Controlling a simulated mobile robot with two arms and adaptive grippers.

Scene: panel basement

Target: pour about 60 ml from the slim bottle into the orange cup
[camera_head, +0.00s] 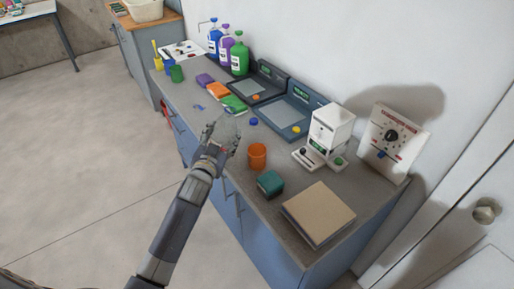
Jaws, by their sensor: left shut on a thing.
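The orange cup (257,157) stands upright near the front edge of the grey-brown counter. My left gripper (221,134) is over the counter, to the left of the cup and apart from it. It is shut on a pale, clear-looking thing (229,127), which appears to be the slim bottle. The gripper hides part of it, and I cannot tell its tilt or the liquid level. My right gripper is not in view.
A teal block (270,184) and a tan board (318,213) lie right of the cup. A white device (331,128) and two dark scales (291,118) stand behind. Purple, orange and green sponges (218,90) and large bottles (239,58) are farther left.

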